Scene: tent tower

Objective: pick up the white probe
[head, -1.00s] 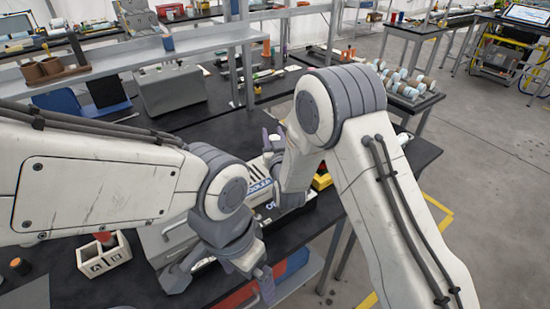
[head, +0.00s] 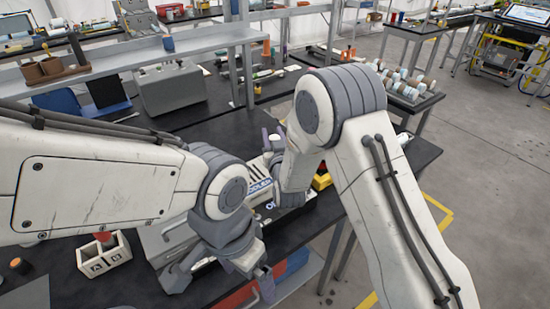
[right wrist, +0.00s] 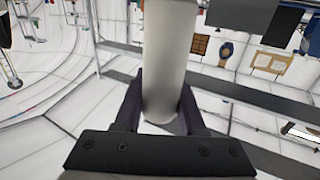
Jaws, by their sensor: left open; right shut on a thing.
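In the right wrist view, my right gripper (right wrist: 162,112) is shut on a smooth whitish cylinder, the white probe (right wrist: 168,60). The probe stands between the two dark fingers and runs out of the top of the picture. In the head view, my right gripper (head: 271,142) is mostly hidden behind my right arm, above the bench; the probe cannot be made out clearly there. My left gripper (head: 220,282) is open and empty, low in front of the bench's grey equipment, its fingers spread apart.
A lettered white box (head: 258,192) sits on the dark bench beneath my right wrist. A holder marked A and B (head: 104,258) stands at the lower left. A grey case (head: 172,90) and a shelf (head: 205,40) are behind. A rack of rolls (head: 405,85) is at right.

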